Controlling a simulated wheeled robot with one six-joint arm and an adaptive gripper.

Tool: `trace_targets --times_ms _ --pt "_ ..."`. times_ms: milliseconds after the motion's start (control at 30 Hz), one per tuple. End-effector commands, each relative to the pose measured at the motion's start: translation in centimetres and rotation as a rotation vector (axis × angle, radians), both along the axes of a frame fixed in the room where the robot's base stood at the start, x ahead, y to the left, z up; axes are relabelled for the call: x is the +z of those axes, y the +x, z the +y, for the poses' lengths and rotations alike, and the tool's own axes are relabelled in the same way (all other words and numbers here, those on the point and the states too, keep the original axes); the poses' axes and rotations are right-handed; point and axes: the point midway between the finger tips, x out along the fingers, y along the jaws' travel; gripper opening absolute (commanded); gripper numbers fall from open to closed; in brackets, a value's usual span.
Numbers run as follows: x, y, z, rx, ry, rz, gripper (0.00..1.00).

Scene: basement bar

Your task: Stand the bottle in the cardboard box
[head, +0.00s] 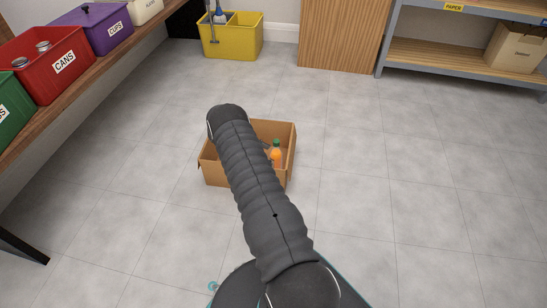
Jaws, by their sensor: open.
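The cardboard box (279,128) stands open on the floor at the middle of the head view. A bottle with an orange body (275,155) and a green cap shows inside the box's right part. It looks upright, cap up, but its base is hidden by the box's front wall and my arm. My dark ribbed arm crosses in front of the box and covers its middle. My gripper is hidden behind the arm, so its place relative to the bottle does not show.
A wooden bench at the left holds a red cans bin (41,64), a purple cups bin (96,27) and a green bin (14,112). A yellow bucket (232,41) and a shelf unit (440,57) stand at the back. The floor right of the box is clear.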

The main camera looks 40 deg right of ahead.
Motion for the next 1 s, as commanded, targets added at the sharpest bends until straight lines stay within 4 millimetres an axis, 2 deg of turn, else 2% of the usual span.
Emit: trace_targets --times_ms 200,567,667,767,1000 --pt "2.4 2.1 3.0 0.002 0.001 -0.002 0.79" --pt "4.8 3.7 5.1 0.008 0.014 0.002 0.79" --pt "7.0 4.1 5.7 0.036 0.053 0.010 0.79" --pt "10.4 4.6 6.7 0.089 0.120 0.026 0.79" --pt "19.8 4.4 10.0 0.268 0.314 0.070 0.79"
